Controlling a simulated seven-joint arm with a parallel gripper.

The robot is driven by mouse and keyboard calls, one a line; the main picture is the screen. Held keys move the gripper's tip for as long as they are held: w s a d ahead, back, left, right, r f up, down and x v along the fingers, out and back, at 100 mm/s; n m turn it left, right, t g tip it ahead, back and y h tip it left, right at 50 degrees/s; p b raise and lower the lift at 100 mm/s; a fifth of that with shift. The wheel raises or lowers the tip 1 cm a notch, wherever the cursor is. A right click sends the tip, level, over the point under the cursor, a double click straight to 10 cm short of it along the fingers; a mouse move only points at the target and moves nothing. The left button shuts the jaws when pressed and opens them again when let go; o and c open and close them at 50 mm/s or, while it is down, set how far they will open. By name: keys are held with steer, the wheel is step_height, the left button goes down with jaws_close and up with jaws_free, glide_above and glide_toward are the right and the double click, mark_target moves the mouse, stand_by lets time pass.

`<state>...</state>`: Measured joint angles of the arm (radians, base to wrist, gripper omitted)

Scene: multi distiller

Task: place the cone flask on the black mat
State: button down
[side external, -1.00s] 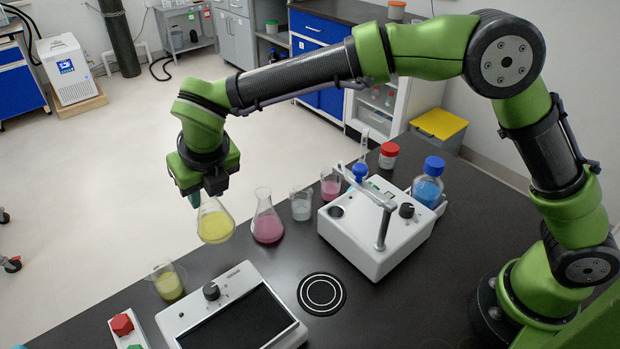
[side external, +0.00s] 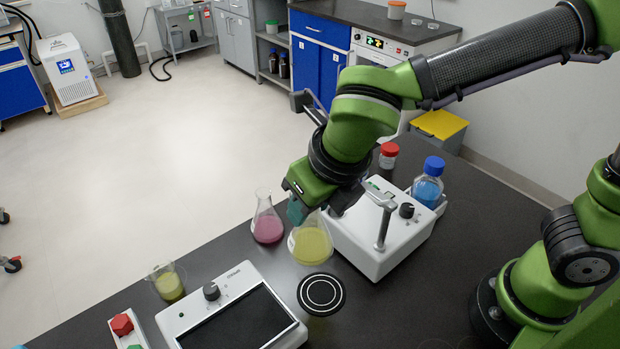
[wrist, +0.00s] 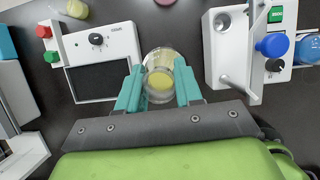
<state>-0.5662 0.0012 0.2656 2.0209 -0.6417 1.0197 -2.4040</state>
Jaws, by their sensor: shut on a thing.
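The cone flask (side external: 310,243) holds yellow liquid and hangs nearly upright from my gripper (side external: 312,212), which is shut on its neck. It appears to be above the table, between the pink flask and the white device. In the wrist view the flask (wrist: 160,82) sits between the two teal fingers of my gripper (wrist: 159,92). The round black mat (side external: 321,294) with white rings lies on the table in front of the flask in the side view. The flask is apart from it. I cannot make out the mat in the wrist view.
A pink flask (side external: 267,227) stands left of the held flask. The white device with a lever (side external: 380,240) is close on the right. A white device with a black plate (side external: 240,312) and a yellow beaker (side external: 169,285) are at left. The front right tabletop is clear.

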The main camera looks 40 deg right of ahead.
mark_target(327, 236)
steer(key=shift+s+d+f, duration=0.6)
steer(key=shift+s+f, duration=0.25)
steer(key=shift+f, duration=0.05)
step_height(327, 236, down, 6)
steer(key=shift+r, duration=0.25)
steer(key=shift+f, duration=2.4)
steer(key=shift+f, duration=0.15)
steer(key=c, duration=0.8)
jaws_free()
steer(key=shift+o, duration=0.2)
